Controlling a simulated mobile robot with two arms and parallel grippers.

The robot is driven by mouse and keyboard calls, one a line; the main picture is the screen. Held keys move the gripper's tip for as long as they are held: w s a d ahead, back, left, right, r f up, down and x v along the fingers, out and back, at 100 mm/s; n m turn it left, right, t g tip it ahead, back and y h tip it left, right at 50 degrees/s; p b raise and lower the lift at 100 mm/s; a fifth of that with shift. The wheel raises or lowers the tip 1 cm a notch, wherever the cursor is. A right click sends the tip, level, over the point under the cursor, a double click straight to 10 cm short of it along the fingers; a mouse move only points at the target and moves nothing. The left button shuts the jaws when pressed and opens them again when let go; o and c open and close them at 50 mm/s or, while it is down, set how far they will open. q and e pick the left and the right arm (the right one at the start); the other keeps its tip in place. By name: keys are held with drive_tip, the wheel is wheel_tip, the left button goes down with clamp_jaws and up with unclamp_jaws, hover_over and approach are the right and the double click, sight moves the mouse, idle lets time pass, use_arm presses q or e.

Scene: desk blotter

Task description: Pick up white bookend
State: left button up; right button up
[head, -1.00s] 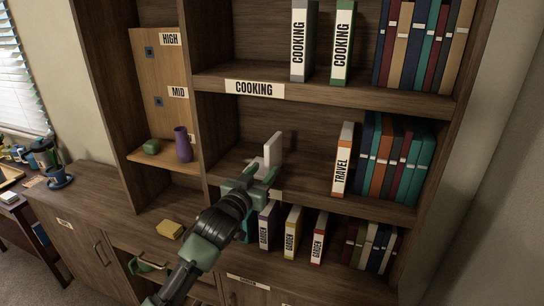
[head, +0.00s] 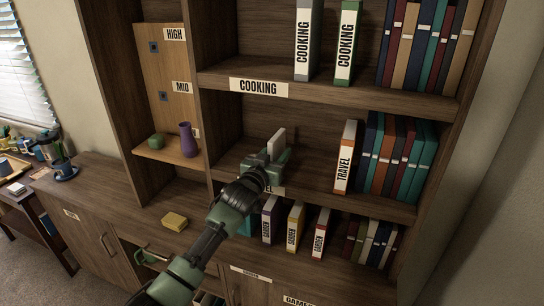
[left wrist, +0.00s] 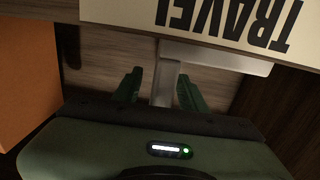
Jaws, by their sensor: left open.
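The white bookend (head: 276,143) stands upright on the middle shelf, left of the travel book. My left gripper (head: 268,161) reaches in from the front and hides its lower part. In the left wrist view, the gripper's two green fingers (left wrist: 159,93) are open, one on each side of the bookend's pale upright plate (left wrist: 165,82). Gaps show between the plate and both fingers. The wider part of the bookend lies just under the shelf label in that view. My right gripper is in neither view.
The orange and white travel book (head: 345,158) stands to the right on the same shelf, beside several other books. The shelf label (left wrist: 225,20) is close to the gripper. Garden books (head: 295,225) stand below. A purple vase (head: 188,140) stands at the left.

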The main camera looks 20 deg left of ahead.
use_arm(q)
clamp_jaws()
idle(1.2)
drive_tip(key=shift+r, duration=0.1)
